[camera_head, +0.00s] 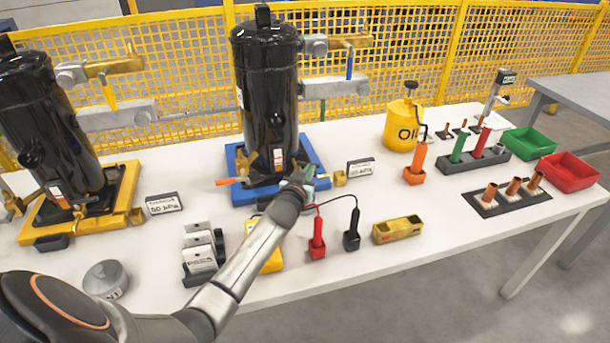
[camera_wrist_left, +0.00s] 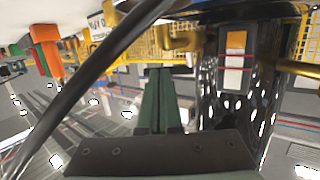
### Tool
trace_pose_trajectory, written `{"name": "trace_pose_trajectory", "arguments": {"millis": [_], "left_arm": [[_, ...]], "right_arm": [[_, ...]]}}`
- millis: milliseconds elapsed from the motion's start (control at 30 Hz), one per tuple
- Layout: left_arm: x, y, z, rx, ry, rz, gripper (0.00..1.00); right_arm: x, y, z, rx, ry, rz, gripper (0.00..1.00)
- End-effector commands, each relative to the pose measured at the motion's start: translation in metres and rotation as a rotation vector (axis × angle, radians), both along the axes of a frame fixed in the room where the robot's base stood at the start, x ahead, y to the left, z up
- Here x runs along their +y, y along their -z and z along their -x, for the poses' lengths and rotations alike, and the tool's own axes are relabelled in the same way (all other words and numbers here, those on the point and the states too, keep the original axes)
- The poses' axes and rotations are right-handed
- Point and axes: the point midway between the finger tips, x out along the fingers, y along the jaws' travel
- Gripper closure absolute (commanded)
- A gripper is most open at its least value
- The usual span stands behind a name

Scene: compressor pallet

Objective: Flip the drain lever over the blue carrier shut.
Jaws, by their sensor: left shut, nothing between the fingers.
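The blue carrier (camera_head: 240,192) stands mid-table and bears a black compressor (camera_head: 266,95). A lever with an orange end (camera_head: 228,182) sticks out to the left, low over the carrier's front left edge, beside a brass fitting (camera_head: 251,162); it looks like the drain lever. My left gripper (camera_head: 302,174) is at the front right of the compressor, apart from that lever, and partly hides the carrier's front right corner. In the left wrist view its green fingers (camera_wrist_left: 158,90) are together and empty, near brass pipework (camera_wrist_left: 180,42) and the compressor's label (camera_wrist_left: 235,58). My right gripper is out of view.
A yellow carrier (camera_head: 125,205) with another black compressor stands at left. Red (camera_head: 317,240) and black (camera_head: 352,238) probes with cables stand just right of my left forearm. An orange tool (camera_head: 416,165) and a yellow oil can (camera_head: 402,125) are farther right. A dark cable crosses the left wrist view.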

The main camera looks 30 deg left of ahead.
Motion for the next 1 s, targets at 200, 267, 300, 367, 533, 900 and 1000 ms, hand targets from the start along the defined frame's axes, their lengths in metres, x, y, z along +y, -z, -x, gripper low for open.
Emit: {"name": "trace_pose_trajectory", "arguments": {"millis": [200,267,300,367,533,900,1000], "left_arm": [[-0.004,0.0,-0.01,-0.002,0.001,0.005,1.0],[-0.005,0.0,-0.013,-0.001,0.0,0.004,1.0],[-0.005,0.0,-0.015,-0.002,0.0,0.004,1.0],[-0.005,0.0,-0.017,-0.001,0.001,0.002,1.0],[-0.005,0.0,-0.018,0.001,0.002,0.002,1.0],[-0.01,-0.004,-0.001,0.0,0.003,0.002,1.0],[-0.015,-0.007,0.014,0.0,0.002,0.003,1.0]], "right_arm": [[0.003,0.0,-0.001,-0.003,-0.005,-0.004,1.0],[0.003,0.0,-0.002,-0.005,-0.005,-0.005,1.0],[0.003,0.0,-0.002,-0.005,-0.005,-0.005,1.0],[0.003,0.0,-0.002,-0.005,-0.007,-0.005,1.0],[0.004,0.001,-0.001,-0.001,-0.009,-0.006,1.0],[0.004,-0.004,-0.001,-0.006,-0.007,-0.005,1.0],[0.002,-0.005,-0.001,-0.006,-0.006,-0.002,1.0]]}}
